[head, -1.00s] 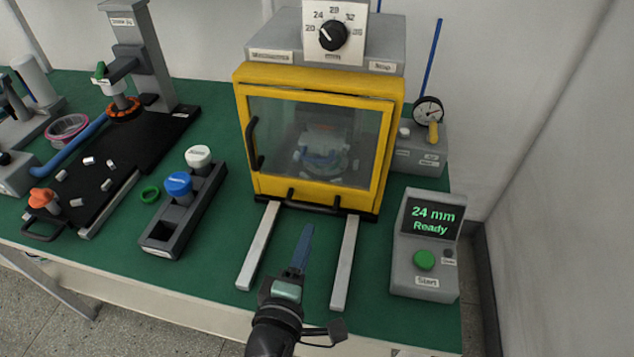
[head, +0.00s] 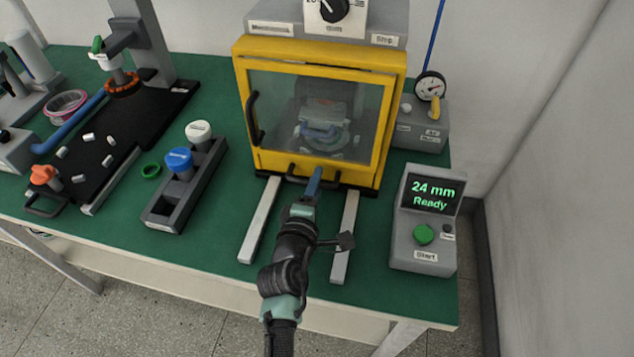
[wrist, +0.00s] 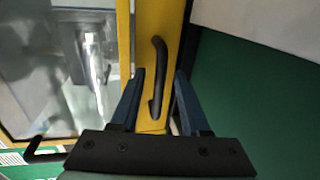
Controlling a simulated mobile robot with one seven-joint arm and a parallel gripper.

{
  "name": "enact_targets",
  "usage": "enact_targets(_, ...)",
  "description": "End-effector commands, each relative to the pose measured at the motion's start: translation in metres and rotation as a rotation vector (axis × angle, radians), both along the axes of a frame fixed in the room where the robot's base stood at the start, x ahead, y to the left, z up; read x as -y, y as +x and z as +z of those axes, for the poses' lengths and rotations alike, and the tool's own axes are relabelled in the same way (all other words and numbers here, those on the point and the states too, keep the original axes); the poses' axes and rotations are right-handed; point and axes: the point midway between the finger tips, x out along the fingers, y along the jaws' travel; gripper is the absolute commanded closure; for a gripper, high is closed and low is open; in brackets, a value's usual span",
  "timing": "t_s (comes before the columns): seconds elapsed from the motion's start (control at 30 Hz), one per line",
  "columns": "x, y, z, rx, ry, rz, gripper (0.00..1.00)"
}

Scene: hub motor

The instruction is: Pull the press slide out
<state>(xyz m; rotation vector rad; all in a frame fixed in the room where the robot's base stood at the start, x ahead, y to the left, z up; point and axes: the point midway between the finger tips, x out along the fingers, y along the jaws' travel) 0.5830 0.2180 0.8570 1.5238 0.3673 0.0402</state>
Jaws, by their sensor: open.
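The yellow press (head: 318,60) stands at the back of the green table with its glazed door shut. The slide's black bar handle (head: 294,174) is at its bottom front, between two pale rails. In the wrist view this handle (wrist: 158,80) lies between my two fingers, in front of the yellow frame. My gripper (head: 314,180) is open, with one finger on each side of the handle and a gap visible. It also shows in the wrist view (wrist: 160,88). The inside of the press shows dimly through the glass; part of the handle is hidden by my fingers in the head view.
The left rail (head: 260,220) and right rail (head: 345,237) flank my arm. The door's black handle (head: 253,118) is at the door's left. A control box (head: 428,220) reading "24 mm Ready" stands right; a grey holder with caps (head: 184,187) stands left.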

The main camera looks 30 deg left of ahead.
Motion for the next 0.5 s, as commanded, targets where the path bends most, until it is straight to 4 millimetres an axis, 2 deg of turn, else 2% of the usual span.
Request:
enact_targets(0.13, -0.0020, 0.0072, -0.0013, 0.001, 0.000, 0.001, 0.54)
enact_targets(0.4, -0.0022, 0.0083, -0.0011, 0.001, 0.001, 0.000, 0.54)
enact_targets(0.43, -0.0022, 0.0083, -0.0011, 0.001, 0.001, 0.000, 0.56)
enact_targets(0.5, -0.0022, 0.0082, -0.0012, 0.001, 0.001, 0.000, 0.69)
